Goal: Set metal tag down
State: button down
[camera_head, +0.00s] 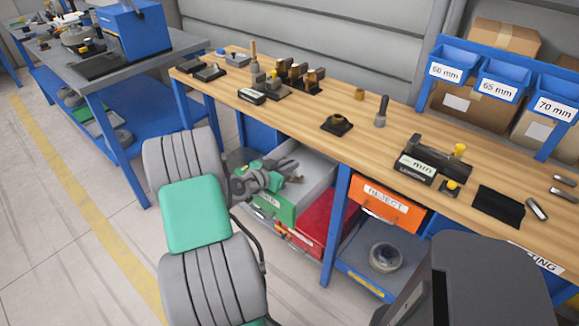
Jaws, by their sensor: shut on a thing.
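My gripper (284,177) is at the open drawer (316,168) with a green front, below the wooden bench top. It is over or inside the drawer; I cannot tell how far down. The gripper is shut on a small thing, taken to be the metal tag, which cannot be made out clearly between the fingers. My grey and green arm reaches in from the lower left and hides part of the drawer.
Right of the drawer are a red bin (325,215), an orange REJECT drawer (386,203) and a low shelf with a round part (387,257). The wooden bench (290,118) above holds fixtures. A blue table (125,88) stands at left.

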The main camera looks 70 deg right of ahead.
jog(key=shift+a+f, duration=0.15)
jog(key=shift+f, duration=0.35)
jog(key=c, duration=1.5)
grip_release()
jog(key=shift+s+a+f, duration=0.1)
jog(key=shift+a+f, duration=0.05)
jog(key=shift+f, duration=0.15)
jog(key=shift+r, duration=0.3)
jog(key=shift+r+p, duration=0.55)
jog(key=shift+p, duration=0.35)
jog(key=v, duration=0.6)
jog(key=b+v, duration=0.1)
jog(key=v, duration=0.4)
jog(key=shift+w+a+r, duration=0.15)
jog(key=shift+w+r, duration=0.1)
jog(key=shift+r, duration=0.1)
